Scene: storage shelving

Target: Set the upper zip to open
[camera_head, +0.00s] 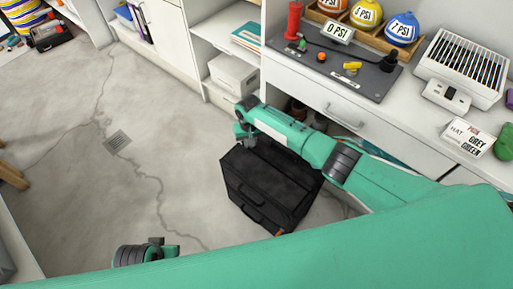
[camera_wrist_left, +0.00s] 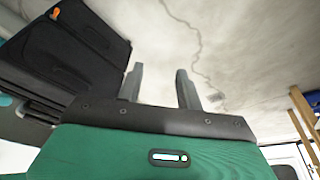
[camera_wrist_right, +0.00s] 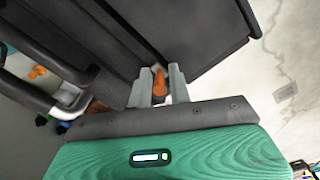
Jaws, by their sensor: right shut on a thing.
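A black case (camera_head: 262,190) with a handle stands on the floor below the counter. It also fills much of the right wrist view (camera_wrist_right: 195,25) and the upper left of the left wrist view (camera_wrist_left: 65,50). My right gripper (camera_head: 245,138) is at the case's upper left edge in the head view. In the right wrist view its fingers are shut on an orange zip pull (camera_wrist_right: 160,82) at the case's edge. Another orange tab (camera_head: 279,233) shows low on the case's front. My left gripper (camera_wrist_left: 158,85) is open and empty, over bare floor, apart from the case.
The counter above holds a dark mat (camera_head: 335,62), a "0 PSI" sign (camera_head: 338,31), coloured balls in a wooden rack and a white slotted box (camera_head: 462,65). White boxes (camera_head: 233,75) sit on a shelf behind the case. The cracked floor (camera_head: 120,180) to the left is clear.

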